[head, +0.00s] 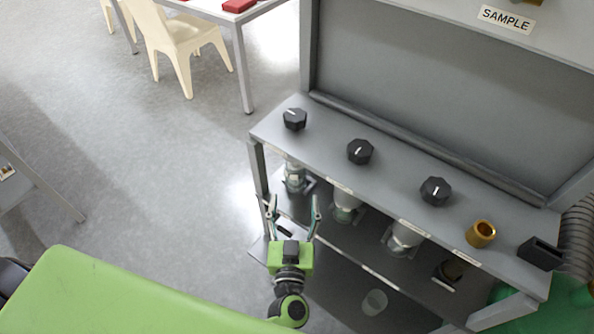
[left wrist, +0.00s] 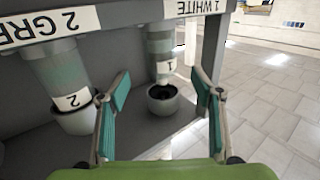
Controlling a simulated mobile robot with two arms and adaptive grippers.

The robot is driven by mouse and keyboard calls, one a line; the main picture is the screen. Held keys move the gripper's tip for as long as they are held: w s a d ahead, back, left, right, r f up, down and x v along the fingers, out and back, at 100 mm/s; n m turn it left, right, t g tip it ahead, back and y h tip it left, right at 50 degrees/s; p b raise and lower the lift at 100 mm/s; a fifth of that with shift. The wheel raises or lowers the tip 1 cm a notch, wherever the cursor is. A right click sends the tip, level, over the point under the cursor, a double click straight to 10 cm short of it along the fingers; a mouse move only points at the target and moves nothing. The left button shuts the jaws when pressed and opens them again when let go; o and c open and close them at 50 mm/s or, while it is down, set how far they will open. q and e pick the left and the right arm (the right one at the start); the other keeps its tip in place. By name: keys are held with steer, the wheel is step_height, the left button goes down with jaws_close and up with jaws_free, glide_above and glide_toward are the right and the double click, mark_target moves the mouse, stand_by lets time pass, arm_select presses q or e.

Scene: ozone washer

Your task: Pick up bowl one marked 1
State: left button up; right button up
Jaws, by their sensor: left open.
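In the left wrist view, bowl one (left wrist: 174,104) is a small grey-white bowl with a dark inside. It stands on the lower shelf under a tube marked 1 (left wrist: 161,62). My left gripper (left wrist: 160,77) is open, its two fingers on either side of the bowl in that picture, with nothing between them. The fingers appear short of the bowl. In the head view, the left gripper (head: 293,203) points at the left end of the shelf, below the first dispenser (head: 295,174). I cannot make out the bowl clearly there. My right gripper is not in view.
A second bowl (left wrist: 76,122) stands left under a tube marked 2. The grey bench top (head: 325,138) overhangs the shelf; a bench leg (head: 258,172) stands near the gripper. A clear cup (head: 374,302) sits on the shelf. Open floor (head: 150,160) lies left.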

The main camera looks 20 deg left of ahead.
mark_target(295, 181)
arm_select(q)
steer(key=b+x, duration=0.1)
steer(key=x, duration=0.3)
steer(key=shift+w+a, duration=0.1)
steer(key=shift+w, duration=0.6)
steer(key=b+x, duration=0.1)
steer(key=x, duration=0.1)
steer(key=f+b+x, duration=0.1)
steer(key=b+x, duration=0.1)
steer(key=x, duration=0.1)
steer(key=shift+w+a, duration=0.1)
steer(key=shift+w, duration=0.05)
steer(key=shift+r, duration=0.1)
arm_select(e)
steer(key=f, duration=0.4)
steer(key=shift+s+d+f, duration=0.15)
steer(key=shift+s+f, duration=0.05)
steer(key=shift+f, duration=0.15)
arm_select(q)
steer(key=c, duration=1.4)
